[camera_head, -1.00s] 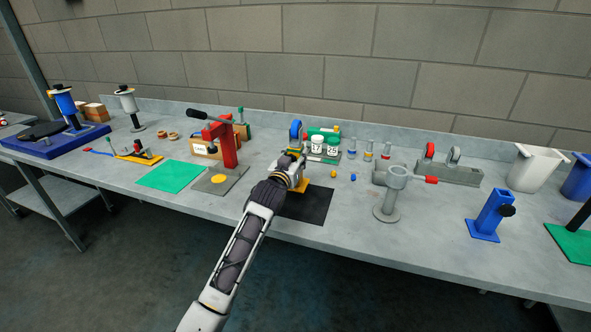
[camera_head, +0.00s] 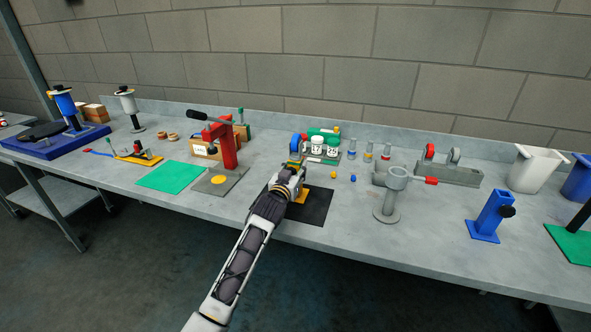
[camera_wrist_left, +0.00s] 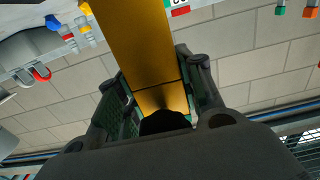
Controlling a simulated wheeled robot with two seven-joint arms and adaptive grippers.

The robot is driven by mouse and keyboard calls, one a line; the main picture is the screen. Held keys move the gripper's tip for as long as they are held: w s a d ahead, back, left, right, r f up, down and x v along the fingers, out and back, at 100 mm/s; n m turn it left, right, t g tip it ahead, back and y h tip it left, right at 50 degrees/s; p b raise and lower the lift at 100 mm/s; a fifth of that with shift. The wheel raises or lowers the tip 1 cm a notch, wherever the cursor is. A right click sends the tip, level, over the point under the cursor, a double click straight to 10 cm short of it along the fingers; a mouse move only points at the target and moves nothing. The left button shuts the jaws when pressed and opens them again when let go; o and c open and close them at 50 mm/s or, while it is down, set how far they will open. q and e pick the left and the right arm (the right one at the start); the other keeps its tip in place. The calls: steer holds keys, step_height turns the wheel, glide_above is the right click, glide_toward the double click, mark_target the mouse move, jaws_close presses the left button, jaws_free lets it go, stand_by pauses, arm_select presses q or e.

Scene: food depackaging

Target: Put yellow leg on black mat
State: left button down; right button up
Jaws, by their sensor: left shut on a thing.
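The black mat (camera_head: 314,211) lies near the table's front edge, in the middle of the head view. My left gripper (camera_head: 294,174) is over its left part. In the left wrist view my left gripper (camera_wrist_left: 160,92) is shut on the yellow leg (camera_wrist_left: 150,45), a long flat yellow piece. In the head view yellow parts of the leg (camera_head: 302,194) show beside the fingers, over the mat. The fingers hide part of it, and I cannot tell whether it touches the mat. My right gripper is not in view.
A red press (camera_head: 223,145) and a green mat (camera_head: 175,176) are to the left. A grey stand (camera_head: 388,204) and a blue stand (camera_head: 489,216) are to the right. The tabletop between these two stands is clear.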

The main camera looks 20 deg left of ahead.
arm_select(q)
steer(key=shift+r, duration=0.2)
steer(key=c, duration=1.4)
jaws_free()
steer(key=shift+f, duration=0.3)
steer(key=o, duration=0.5)
steer(key=shift+c, duration=0.2)
steer(key=shift+r, duration=0.1)
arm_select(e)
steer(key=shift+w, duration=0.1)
arm_select(q)
steer(key=shift+r, duration=0.1)
